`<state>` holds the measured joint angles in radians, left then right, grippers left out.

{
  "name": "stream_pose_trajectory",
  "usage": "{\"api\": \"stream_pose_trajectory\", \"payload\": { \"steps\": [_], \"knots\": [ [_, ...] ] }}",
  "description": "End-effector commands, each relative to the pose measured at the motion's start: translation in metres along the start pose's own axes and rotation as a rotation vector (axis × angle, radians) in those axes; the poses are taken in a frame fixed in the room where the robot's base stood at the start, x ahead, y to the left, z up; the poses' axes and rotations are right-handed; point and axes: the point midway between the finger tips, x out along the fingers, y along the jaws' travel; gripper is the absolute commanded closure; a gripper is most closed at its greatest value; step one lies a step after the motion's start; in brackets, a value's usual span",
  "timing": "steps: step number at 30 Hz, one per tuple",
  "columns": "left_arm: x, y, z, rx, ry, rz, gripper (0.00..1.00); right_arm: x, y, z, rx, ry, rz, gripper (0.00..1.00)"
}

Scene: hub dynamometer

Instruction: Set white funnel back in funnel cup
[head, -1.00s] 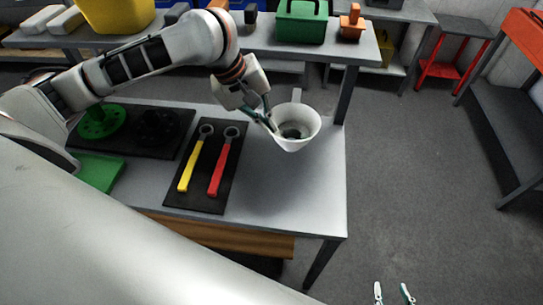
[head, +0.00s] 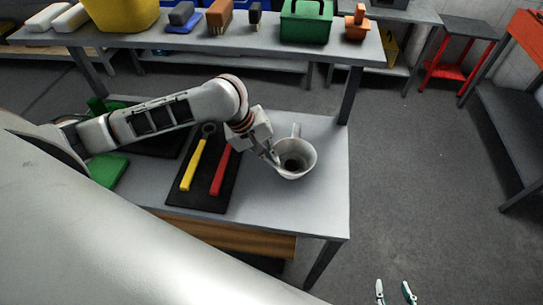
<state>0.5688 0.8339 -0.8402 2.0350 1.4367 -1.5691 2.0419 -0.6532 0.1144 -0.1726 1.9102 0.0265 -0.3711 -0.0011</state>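The white funnel (head: 306,158), with a handle-like tab at its back, is over the right part of the workbench, wide mouth up. A dark opening shows inside it. My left gripper (head: 273,158) is at the funnel's left rim, with its fingers closed on the wall there. I cannot make out a separate funnel cup; it may be hidden under the funnel. I cannot tell whether the funnel rests on anything. My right gripper (head: 394,292) is at the bottom edge of the view, with its two fingertips apart and nothing between them.
A black mat (head: 205,197) with a yellow wrench (head: 193,167) and a red wrench (head: 222,170) lies left of the funnel. The grey workbench (head: 300,212) is bare in front of the funnel. A rear table (head: 270,48) holds brushes and a green box (head: 305,25).

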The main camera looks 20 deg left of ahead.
Motion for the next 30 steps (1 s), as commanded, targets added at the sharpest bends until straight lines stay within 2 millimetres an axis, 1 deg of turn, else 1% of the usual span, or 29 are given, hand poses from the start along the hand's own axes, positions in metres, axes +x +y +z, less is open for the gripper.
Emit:
{"api": "stream_pose_trajectory", "payload": {
  "steps": [8,11,22,26,30],
  "knots": [
    [0.002,-0.001,0.000,-0.001,0.000,0.001,1.00,-0.001,0.000,0.001,0.000,-0.002,0.000,0.60],
    [0.002,-0.001,0.000,-0.001,0.000,0.001,0.79,-0.001,0.001,0.002,-0.002,-0.003,0.000,0.60],
    [0.000,0.000,0.000,0.000,0.001,0.001,0.79,-0.001,0.004,0.003,-0.012,-0.005,0.000,0.60],
    [-0.011,0.000,-0.002,0.000,0.005,0.000,0.79,-0.001,0.004,0.003,-0.012,-0.005,0.001,0.60],
    [-0.036,0.000,-0.002,0.002,0.006,0.001,0.79,-0.001,0.003,0.003,-0.011,-0.005,0.001,0.60]
  ]
}}
